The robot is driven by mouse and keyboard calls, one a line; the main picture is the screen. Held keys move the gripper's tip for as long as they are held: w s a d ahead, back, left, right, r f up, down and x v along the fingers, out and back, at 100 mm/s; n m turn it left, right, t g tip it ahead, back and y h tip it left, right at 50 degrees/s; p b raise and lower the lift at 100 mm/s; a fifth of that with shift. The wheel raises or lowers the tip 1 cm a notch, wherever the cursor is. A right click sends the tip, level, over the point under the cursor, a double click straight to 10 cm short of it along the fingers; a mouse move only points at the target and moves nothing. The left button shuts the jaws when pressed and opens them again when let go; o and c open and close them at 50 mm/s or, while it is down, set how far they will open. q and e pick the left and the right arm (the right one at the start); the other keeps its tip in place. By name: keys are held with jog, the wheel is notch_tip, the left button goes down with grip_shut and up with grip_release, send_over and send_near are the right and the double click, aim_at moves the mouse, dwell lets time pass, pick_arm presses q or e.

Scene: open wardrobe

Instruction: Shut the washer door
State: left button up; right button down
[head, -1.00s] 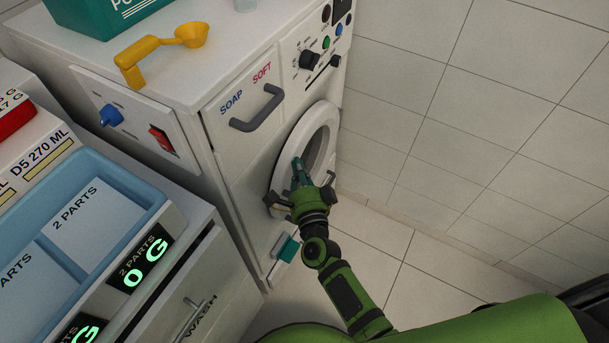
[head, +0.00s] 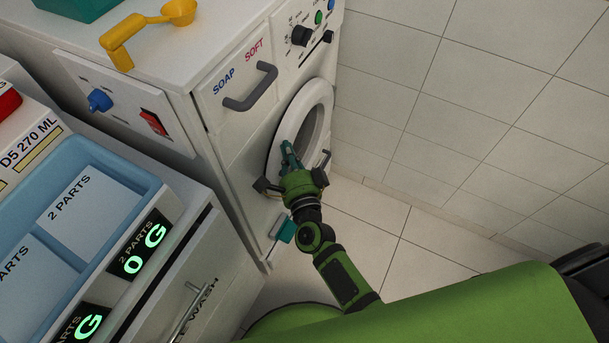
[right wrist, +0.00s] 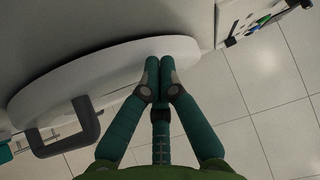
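The white round washer door (head: 314,112) is on the front of the white washer (head: 232,140). It looks flush or nearly flush with the front; I cannot tell if it is latched. In the right wrist view the door (right wrist: 95,70) is a pale disc seen at a steep angle, with a dark handle (right wrist: 72,132) on it. My right gripper (head: 289,148) is in front of the door's lower part. In the right wrist view my green fingers (right wrist: 161,66) have their tips together, empty, at or against the door's rim. They partly hide the rim. My left gripper is not in view.
A grey drawer handle (head: 252,88) juts out above the door. A yellow scoop (head: 140,32) lies on the washer top. A blue tray (head: 130,172) and a cabinet stand at the left. A teal tab (head: 284,231) is low on the washer. Tiled floor (head: 375,215) is free at the right.

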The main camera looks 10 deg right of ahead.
jog(key=s+d, duration=0.2)
jog(key=s, duration=0.9)
jog(key=s+d+f+n+g+y+p, duration=0.1)
jog(key=s+f+n+g, duration=0.4)
jog(key=f, duration=0.9)
jog(key=s+d+f+n+g+y, duration=0.1)
jog(key=s+f+n+g, duration=0.45)
jog(key=f, duration=0.75)
jog(key=s+d+f+n+g+h, duration=0.1)
jog(key=s+d+f+n+g, duration=0.2)
jog(key=s, duration=0.8)
jog(key=s+d+f+n+g+h, duration=0.2)
jog(key=s+d+f+n, duration=0.4)
jog(key=s, duration=0.5)
notch_tip(320, 180, down, 3)
jog(key=shift+s+d+f+g+p, duration=0.3)
jog(key=shift+d+g, duration=0.45)
jog(key=shift+d, duration=0.3)
jog(key=shift+w+r, duration=0.1)
